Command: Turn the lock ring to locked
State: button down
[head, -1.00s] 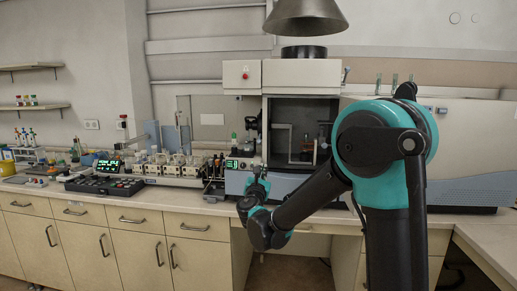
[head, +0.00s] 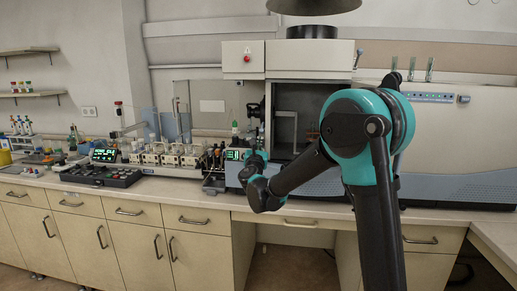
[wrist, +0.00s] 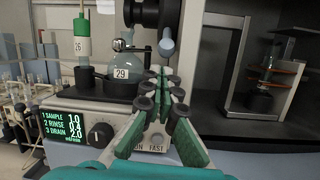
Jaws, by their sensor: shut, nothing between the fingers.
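A dark round fitting (wrist: 155,12) with a short grey-tipped lever (wrist: 167,44) is at the top of the wrist view, cut off by the frame edge. It looks like the lock ring, but I cannot read any lock mark. My gripper (wrist: 164,76) is shut and empty, its green fingers pointing forward just below the lever. The fingertips appear apart from it, though the gap is hard to judge. In the head view my gripper (head: 258,140) is small, in front of the instrument's left part, and the fitting is hard to make out there.
Left of the fingers are a flask labelled 29 (wrist: 122,72), a green-capped bottle labelled 26 (wrist: 82,45) and a pump panel with a black knob (wrist: 100,134). An open chamber (wrist: 265,70) with glassware is at right. A black tray (head: 100,177) lies on the bench.

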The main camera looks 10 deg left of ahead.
jog(key=shift+x, duration=1.4)
jog(key=shift+s, duration=0.1)
jog(key=shift+s+r+g, duration=0.3)
jog(key=shift+r+g, duration=0.15)
jog(key=shift+r, duration=0.1)
jog(key=shift+s+r+g, duration=0.3)
jog(key=shift+r+g, duration=0.15)
jog(key=shift+r, duration=0.05)
notch_tip(320, 180, up, 10)
jog(key=s+g, duration=0.1)
jog(key=g, duration=0.6)
jog(key=shift+s+r, duration=0.15)
jog(key=shift+r, duration=0.1)
